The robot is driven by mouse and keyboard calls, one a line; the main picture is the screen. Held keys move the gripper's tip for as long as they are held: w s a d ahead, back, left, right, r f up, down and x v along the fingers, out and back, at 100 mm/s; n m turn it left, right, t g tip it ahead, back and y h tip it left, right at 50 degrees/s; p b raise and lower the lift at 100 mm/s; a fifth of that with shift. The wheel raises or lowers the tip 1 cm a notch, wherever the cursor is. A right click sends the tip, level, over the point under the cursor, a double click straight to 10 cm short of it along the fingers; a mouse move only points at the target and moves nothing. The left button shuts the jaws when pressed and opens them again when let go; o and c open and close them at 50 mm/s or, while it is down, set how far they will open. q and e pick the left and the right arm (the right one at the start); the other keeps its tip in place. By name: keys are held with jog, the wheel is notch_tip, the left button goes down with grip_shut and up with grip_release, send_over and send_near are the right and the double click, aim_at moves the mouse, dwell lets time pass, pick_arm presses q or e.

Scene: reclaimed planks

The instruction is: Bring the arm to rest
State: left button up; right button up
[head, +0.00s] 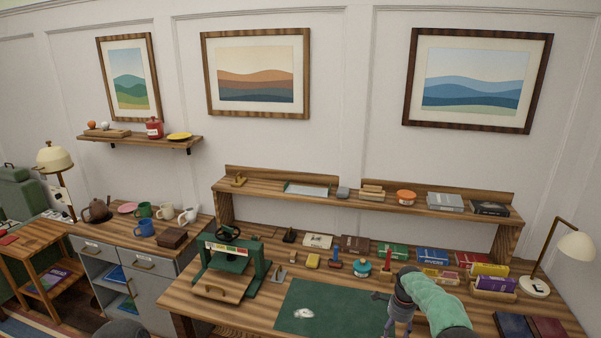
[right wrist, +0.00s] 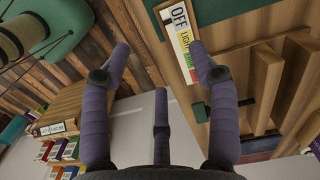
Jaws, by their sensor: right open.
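My right arm (head: 440,300) comes in from the lower right of the head view, over the desk. Its gripper (head: 388,308) hangs near the right edge of the green mat, partly cut off by the bottom of the picture. In the right wrist view the purple fingers of my right gripper (right wrist: 160,62) are spread apart, with nothing held between them. My left gripper is not in view.
The green mat (head: 325,305) carries a small pale object (head: 303,313). A green press (head: 230,270) stands left of it. Books, boxes and tools line the desk's back below a raised shelf (head: 335,197). A lamp (head: 560,255) stands at right. A labelled plate (right wrist: 182,40) shows beyond the fingers.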

jog(key=s+a+f+n+y+b, duration=0.1)
jog(key=s+a+f+n+y, duration=0.2)
jog(key=s+a+f+n, duration=1.05)
jog(key=s+a+n, duration=0.1)
jog(key=s+a, duration=0.2)
jog(key=s, duration=0.6)
jog(key=s+a+f+n+b, duration=0.1)
jog(key=s+a, duration=0.2)
jog(key=s, duration=0.7)
jog(key=s+a+f+n, duration=0.1)
jog(key=s+a, duration=0.2)
jog(key=s, duration=0.6)
jog(key=shift+s, duration=0.25)
